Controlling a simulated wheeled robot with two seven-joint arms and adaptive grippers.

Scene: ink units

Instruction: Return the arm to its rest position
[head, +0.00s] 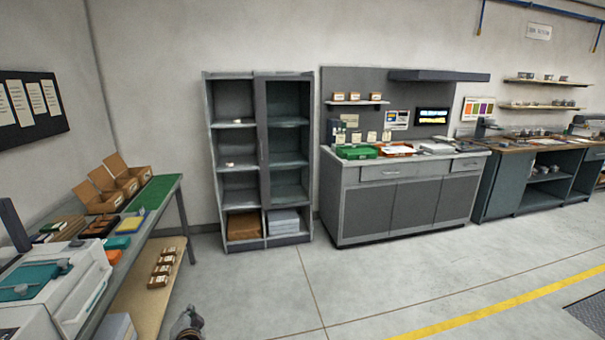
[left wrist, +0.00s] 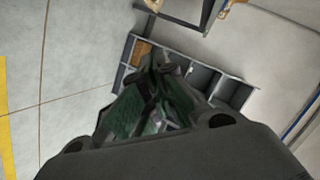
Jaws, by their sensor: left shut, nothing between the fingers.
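My left gripper (head: 187,322) shows at the bottom edge of the head view, over the bare floor to the right of the left workbench. In the left wrist view its fingers (left wrist: 156,66) are together with nothing between them. Beyond the fingers, that view shows the grey shelf cabinet (left wrist: 203,77), turned on its side and partly hidden by the gripper. Most of my left arm is outside the head view. My right gripper is in neither view.
The left workbench (head: 172,188) bears open cardboard boxes (head: 104,203) and a white machine (head: 62,295). The cabinet (head: 207,150) and a grey counter (head: 348,172) stand along the back wall. The floor (head: 300,290) between is clear.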

